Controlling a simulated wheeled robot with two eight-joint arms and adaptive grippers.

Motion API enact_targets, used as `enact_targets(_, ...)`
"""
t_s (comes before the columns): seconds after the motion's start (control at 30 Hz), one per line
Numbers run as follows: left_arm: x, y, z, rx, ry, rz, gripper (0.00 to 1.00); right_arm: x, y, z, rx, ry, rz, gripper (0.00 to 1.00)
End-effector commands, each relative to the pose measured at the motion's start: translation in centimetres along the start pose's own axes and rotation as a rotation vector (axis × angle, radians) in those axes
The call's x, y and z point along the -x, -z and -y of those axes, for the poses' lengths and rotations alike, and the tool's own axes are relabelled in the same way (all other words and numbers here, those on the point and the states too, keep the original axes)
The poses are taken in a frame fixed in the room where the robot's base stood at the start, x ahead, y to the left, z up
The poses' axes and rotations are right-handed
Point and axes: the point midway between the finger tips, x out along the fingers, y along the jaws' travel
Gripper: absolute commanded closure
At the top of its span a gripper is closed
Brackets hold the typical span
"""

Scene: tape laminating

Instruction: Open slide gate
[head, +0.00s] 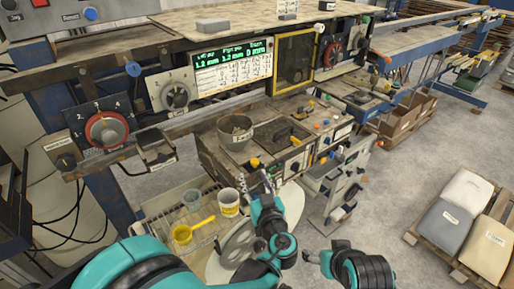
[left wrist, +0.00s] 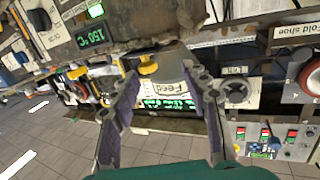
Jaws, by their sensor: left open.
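A grey hopper or bucket (head: 237,133) stands on the machine bench. A yellow knob (head: 254,162) sits just below it at the bench's front edge, and I take it for the slide gate's handle. In the left wrist view a yellow knob (left wrist: 148,66) shows between and beyond the fingertips, beside a grey part labelled "Feed" (left wrist: 183,86). My left gripper (head: 258,184) is open and empty, just in front of and below the knob, apart from it. My right gripper (head: 313,257) is at the lower middle; its fingers are barely visible. The gate plate itself cannot be made out.
A wire rack with a white cup (head: 228,202) and a yellow scoop (head: 193,230) lies left of my left gripper. A red dial (head: 106,129) and a green display (head: 232,62) are on the machine. Pallets with sacks (head: 447,226) stand right; open floor lies between.

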Motion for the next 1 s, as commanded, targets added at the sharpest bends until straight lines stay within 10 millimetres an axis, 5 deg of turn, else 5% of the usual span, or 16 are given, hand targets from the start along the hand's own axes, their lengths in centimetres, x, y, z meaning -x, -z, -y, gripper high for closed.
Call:
enact_targets(0.2,0.1,0.4,-2.1,0.033,-0.031,-0.067,0.54,0.0,0.0,0.0,0.0,0.0,0.0,0.27)
enact_targets(0.7,-6.8,0.8,-2.2,0.032,-0.029,-0.064,0.54,-0.9,-0.6,0.0,0.0,0.0,0.0,0.27)
enact_targets(1.0,-7.2,0.9,-2.2,0.032,-0.03,-0.064,0.54,-0.8,-0.6,0.0,0.0,0.0,0.0,0.27)
